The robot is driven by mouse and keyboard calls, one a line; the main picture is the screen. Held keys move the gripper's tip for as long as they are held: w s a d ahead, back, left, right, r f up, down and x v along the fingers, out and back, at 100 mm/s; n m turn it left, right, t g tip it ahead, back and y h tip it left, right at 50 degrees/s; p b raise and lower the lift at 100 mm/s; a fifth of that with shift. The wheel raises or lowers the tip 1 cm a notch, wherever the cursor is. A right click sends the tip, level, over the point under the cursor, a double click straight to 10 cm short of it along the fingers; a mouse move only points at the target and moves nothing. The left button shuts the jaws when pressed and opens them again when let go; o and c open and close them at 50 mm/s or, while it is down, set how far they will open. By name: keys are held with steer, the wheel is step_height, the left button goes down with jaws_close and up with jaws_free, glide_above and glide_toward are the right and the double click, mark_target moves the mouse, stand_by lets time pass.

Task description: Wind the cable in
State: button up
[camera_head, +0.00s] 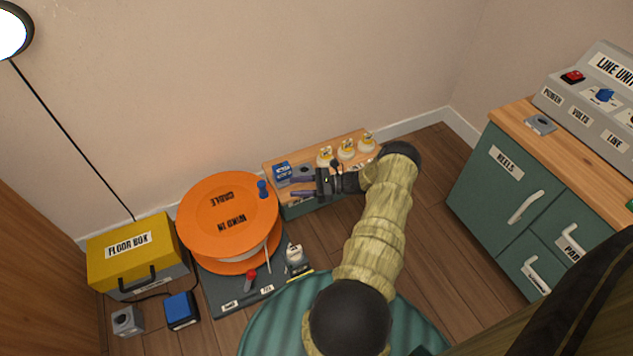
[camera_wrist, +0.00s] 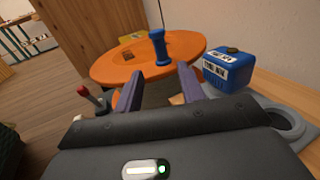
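The cable reel's orange disc (camera_head: 228,215), marked "CABLE" and "WIND IN", sits on a dark base (camera_head: 215,294) on the floor. A blue crank knob (camera_head: 263,189) stands upright near the disc's right edge. Pale cable or drum shows under the disc. In the wrist view the orange disc (camera_wrist: 125,68) and blue knob (camera_wrist: 160,47) are ahead, beyond my fingers. My gripper (camera_head: 296,187) is to the right of the disc, over the low wooden-topped unit. In the wrist view my gripper (camera_wrist: 158,90) has its two purple fingers apart, with nothing between them. The knob is apart from the fingers.
A red-topped lever (camera_head: 250,276) stands at the base's front. A yellow floor box (camera_head: 133,252) is left, with a blue box (camera_head: 181,310) in front. A blue labelled box (camera_wrist: 228,68) stands close right of my fingers. A green cabinet (camera_head: 510,180) is far right.

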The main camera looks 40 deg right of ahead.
steer(key=v, duration=0.6)
steer(key=shift+p, duration=0.4)
steer(key=shift+c, duration=0.2)
